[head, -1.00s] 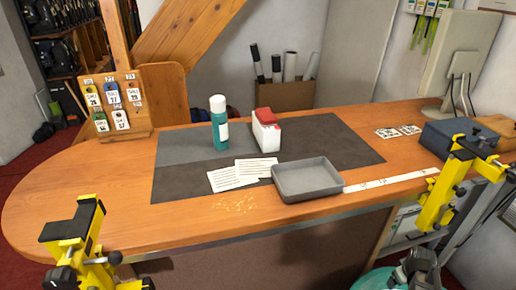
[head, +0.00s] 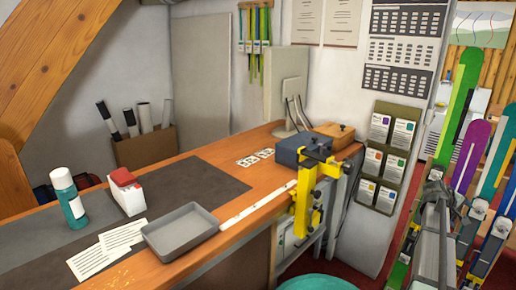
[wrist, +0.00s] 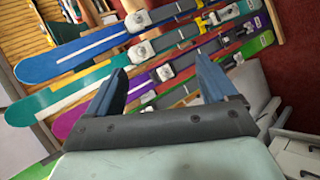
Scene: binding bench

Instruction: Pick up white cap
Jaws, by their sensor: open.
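The white cap (head: 61,177) sits on top of an upright teal bottle (head: 70,205) with a white label. The bottle stands on the dark mat at the left of the head view. My gripper (wrist: 162,82) is open, with nothing between its two fingers in the wrist view. It faces a rack of skis, well away from the bottle. In the head view my grey arm rises at the far right, in front of the skis. The cap is not in the wrist view.
A red-topped white box (head: 126,191) stands just right of the bottle. Printed sheets (head: 107,249) and a grey tray (head: 181,231) lie in front. A yellow clamp (head: 305,200) and a blue-grey box (head: 303,149) are at the bench's right end. Skis (head: 462,110) stand at right.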

